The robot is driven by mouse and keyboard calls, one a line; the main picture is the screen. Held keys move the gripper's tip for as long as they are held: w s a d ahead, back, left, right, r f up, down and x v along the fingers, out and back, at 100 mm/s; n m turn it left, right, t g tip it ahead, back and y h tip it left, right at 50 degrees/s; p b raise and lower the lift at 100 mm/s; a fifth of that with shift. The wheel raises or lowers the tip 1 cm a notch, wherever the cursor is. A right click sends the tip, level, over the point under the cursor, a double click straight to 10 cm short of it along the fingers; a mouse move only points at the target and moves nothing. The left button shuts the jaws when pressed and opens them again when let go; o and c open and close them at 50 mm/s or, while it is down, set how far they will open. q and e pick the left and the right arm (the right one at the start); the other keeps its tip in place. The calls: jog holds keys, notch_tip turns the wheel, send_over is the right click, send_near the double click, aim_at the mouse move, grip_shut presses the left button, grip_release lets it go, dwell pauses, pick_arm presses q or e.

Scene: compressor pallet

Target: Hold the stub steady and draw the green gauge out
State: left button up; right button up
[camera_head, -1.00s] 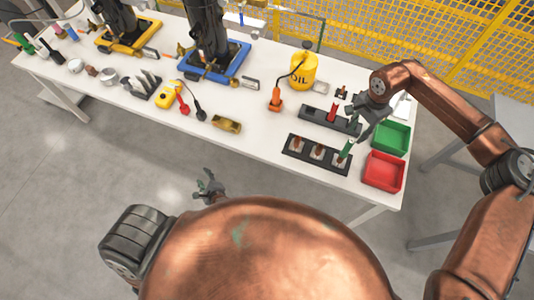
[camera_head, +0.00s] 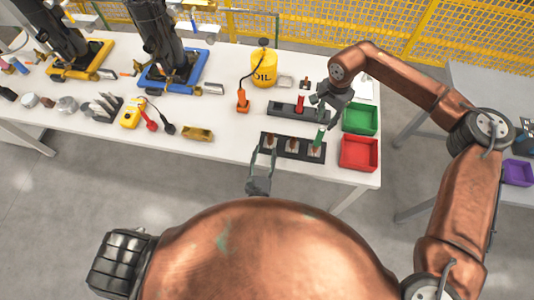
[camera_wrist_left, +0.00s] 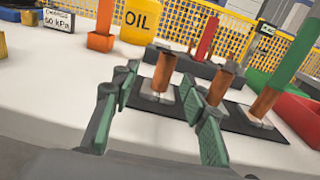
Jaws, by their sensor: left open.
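The green gauge (camera_head: 319,138) stands on the rightmost copper stub (camera_wrist_left: 265,102) of a black three-place block (camera_head: 305,157). In the left wrist view the green gauge (camera_wrist_left: 292,46) tilts to the right with its stub. My left gripper (camera_head: 263,157) is open in front of the block's left end. In the left wrist view, the leftmost stub (camera_wrist_left: 163,72) shows between its fingers and the middle stub (camera_wrist_left: 221,85) behind the right finger.
A red gauge (camera_head: 300,103) stands in a dark rack (camera_head: 283,108) behind the block. A green bin (camera_head: 360,119) and a red bin (camera_head: 359,153) sit to the right. A yellow oil can (camera_head: 264,66) and an orange tool (camera_head: 242,101) are further back.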

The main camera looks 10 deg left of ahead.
aim_at(270, 141)
pick_arm(q)
jog(key=shift+w+d, duration=0.15)
jog(key=shift+d, duration=0.25)
jog(key=shift+w, duration=0.35)
jog(key=w, duration=0.6)
jog(key=shift+w, duration=0.4)
jog(key=shift+c, duration=0.7)
grip_shut()
pick_arm(e)
jog(key=shift+o, duration=0.7)
